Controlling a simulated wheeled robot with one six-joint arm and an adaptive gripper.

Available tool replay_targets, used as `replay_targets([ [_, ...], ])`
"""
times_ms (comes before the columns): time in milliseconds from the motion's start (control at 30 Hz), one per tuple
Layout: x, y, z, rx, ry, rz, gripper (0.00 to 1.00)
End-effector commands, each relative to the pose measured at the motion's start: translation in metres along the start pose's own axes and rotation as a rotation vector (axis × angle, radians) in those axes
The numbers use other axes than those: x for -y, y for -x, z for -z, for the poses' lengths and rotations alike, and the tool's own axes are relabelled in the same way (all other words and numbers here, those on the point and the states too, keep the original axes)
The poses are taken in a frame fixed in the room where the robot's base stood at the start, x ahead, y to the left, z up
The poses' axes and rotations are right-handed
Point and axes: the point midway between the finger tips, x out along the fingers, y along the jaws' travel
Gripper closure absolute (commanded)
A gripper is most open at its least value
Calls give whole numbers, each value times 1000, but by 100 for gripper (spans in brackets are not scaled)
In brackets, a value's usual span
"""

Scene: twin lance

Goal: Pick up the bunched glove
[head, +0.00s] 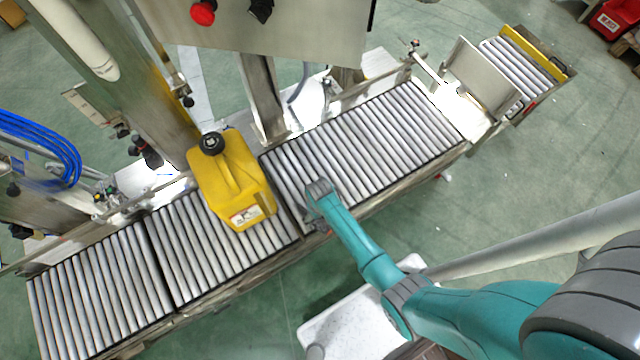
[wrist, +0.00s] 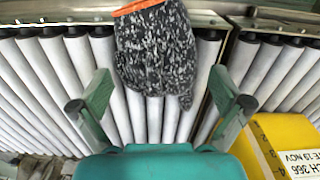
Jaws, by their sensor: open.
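The bunched glove (wrist: 156,50) is speckled black and white with an orange cuff edge. It lies on the conveyor rollers at the top middle of the wrist view, with its cuff end at the picture's top edge. My gripper (wrist: 160,104) is open and empty, with one finger to each side and the glove's lower end lying ahead of the gap between them. Neither finger visibly touches the glove. In the head view my gripper end (head: 318,192) is over the rollers, right of the yellow jug. I cannot make out the glove there; my arm seems to hide it.
The yellow jug (head: 230,180) with a black cap stands on the conveyor close by; its labelled side shows in the wrist view (wrist: 284,140). A steel panel with a red button (head: 203,13) overhangs the conveyor's far side. The rollers (head: 390,130) to the right are clear.

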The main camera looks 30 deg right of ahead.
Motion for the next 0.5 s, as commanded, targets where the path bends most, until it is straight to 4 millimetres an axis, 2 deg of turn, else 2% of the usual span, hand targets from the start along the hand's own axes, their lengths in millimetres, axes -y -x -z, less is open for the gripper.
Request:
replay_targets([
  [200, 0, -19, 0, 1, 0, 0, 0],
  [467, 0, -21, 0, 0, 0, 0, 0],
  [500, 0, -21, 0, 0, 0, 0, 3],
])
